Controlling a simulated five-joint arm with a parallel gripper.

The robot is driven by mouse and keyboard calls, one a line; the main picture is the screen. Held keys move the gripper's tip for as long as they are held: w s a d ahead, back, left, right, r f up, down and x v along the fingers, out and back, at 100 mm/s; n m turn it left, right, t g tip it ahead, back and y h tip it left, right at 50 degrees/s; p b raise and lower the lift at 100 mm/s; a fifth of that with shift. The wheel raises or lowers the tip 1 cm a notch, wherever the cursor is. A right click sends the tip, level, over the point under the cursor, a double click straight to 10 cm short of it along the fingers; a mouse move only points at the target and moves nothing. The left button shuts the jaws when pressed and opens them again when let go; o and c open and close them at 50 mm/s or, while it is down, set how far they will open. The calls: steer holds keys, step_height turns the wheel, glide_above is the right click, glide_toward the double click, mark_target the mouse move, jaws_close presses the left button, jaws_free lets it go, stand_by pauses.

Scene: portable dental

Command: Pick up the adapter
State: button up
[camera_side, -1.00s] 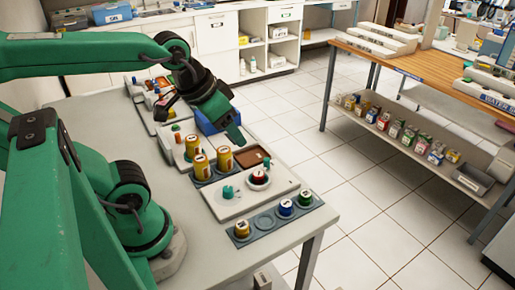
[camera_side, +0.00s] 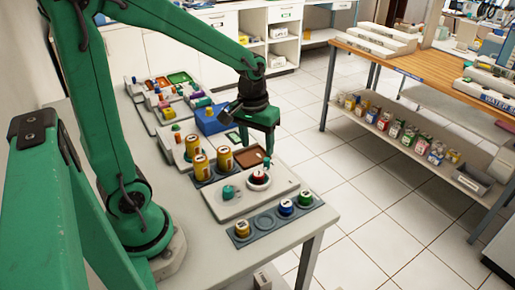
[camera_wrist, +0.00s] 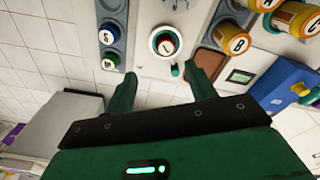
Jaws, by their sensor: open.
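My gripper (camera_side: 257,148) points down above the far side of a white panel (camera_side: 245,203). Its two fingers are apart and empty. In the wrist view my gripper (camera_wrist: 160,72) reaches toward a red-topped round piece (camera_wrist: 166,43) in a white ring. The same red-topped piece shows in the side view (camera_side: 258,177). A small teal piece (camera_wrist: 176,69) lies just below the ring, between the fingertip lines and closer to the right finger. A larger teal piece (camera_side: 228,192) stands left of the red one. I cannot tell which of these is the adapter.
Yellow cylinders (camera_side: 201,168) stand left of the panel. A brown tray (camera_side: 250,157) and a blue box (camera_side: 211,118) are behind. The table's right edge is close to the panel.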

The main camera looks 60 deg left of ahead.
mark_target(259, 173)
steer(key=shift+n+g, duration=0.5)
steer(key=shift+n, duration=0.1)
steer(key=shift+w+a+f, duration=0.2)
steer(key=shift+w+f, duration=0.05)
steer(key=shift+f, duration=0.35)
steer(key=shift+w+a+f, duration=0.15)
steer(key=shift+w+f, duration=0.1)
steer(key=shift+f, duration=0.35)
steer(key=shift+w+a+f, duration=0.2)
steer(key=shift+w+f, duration=0.05)
steer(key=shift+f, duration=0.35)
steer(key=shift+f, duration=1.3)
steer(key=shift+a+f, duration=0.15)
steer(key=shift+f, duration=2.45)
steer(key=c, duration=1.2)
steer(key=shift+r, duration=0.2)
